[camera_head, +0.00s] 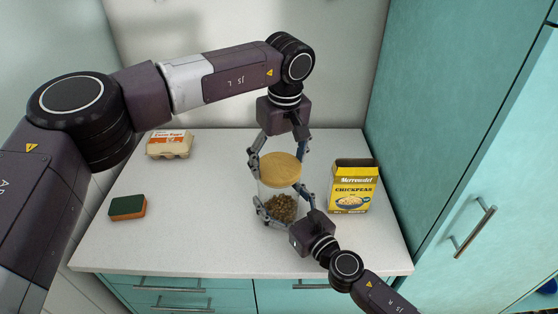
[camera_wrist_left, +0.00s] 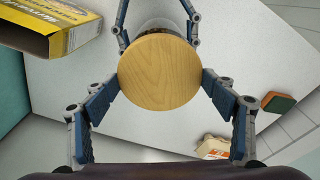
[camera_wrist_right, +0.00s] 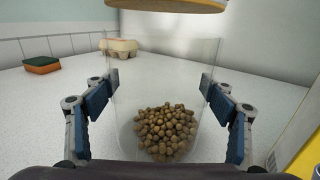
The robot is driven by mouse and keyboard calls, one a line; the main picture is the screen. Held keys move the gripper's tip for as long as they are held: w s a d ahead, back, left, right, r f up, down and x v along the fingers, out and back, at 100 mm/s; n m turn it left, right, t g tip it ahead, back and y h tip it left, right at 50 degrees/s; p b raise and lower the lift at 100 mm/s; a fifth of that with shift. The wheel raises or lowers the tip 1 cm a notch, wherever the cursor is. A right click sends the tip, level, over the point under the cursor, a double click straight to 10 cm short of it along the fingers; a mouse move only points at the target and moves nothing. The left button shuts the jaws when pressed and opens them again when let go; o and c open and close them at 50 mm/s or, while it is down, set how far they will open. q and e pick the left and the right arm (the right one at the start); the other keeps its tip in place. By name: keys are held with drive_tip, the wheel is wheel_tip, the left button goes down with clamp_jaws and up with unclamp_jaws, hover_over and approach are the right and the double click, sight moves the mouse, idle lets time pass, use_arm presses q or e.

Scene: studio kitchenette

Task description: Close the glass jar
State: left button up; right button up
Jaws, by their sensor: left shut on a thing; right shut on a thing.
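The glass jar (camera_head: 266,193) stands on the counter with brown chickpeas (camera_wrist_right: 166,130) in its lower part. My right gripper (camera_head: 282,200) is shut on the jar, one finger on each side of the glass. The round wooden lid (camera_head: 281,168) is held flat over the jar by my left gripper (camera_wrist_left: 161,82), shut on its edge from both sides. In the right wrist view the lid's underside (camera_wrist_right: 170,5) shows above the jar's rim with a gap between them. In the left wrist view the lid hides most of the jar.
A yellow chickpeas box (camera_head: 352,190) with an open top stands right of the jar. An egg carton (camera_head: 169,145) is at the back left, and a green and orange sponge (camera_head: 127,207) lies at the left. The counter (camera_head: 190,225) left of the jar is clear. Teal cabinets border the right.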

use_arm(q)
drive_tip(key=shift+f, duration=0.85)
drive_tip(key=shift+f, duration=0.65)
drive_tip(key=o, duration=1.3)
drive_tip(key=r, duration=0.4)
drive_tip(key=s+r, duration=0.1)
drive_tip(key=r, duration=0.7)
drive_tip(key=shift+s+d, duration=0.15)
drive_tip(key=shift+d, duration=0.2)
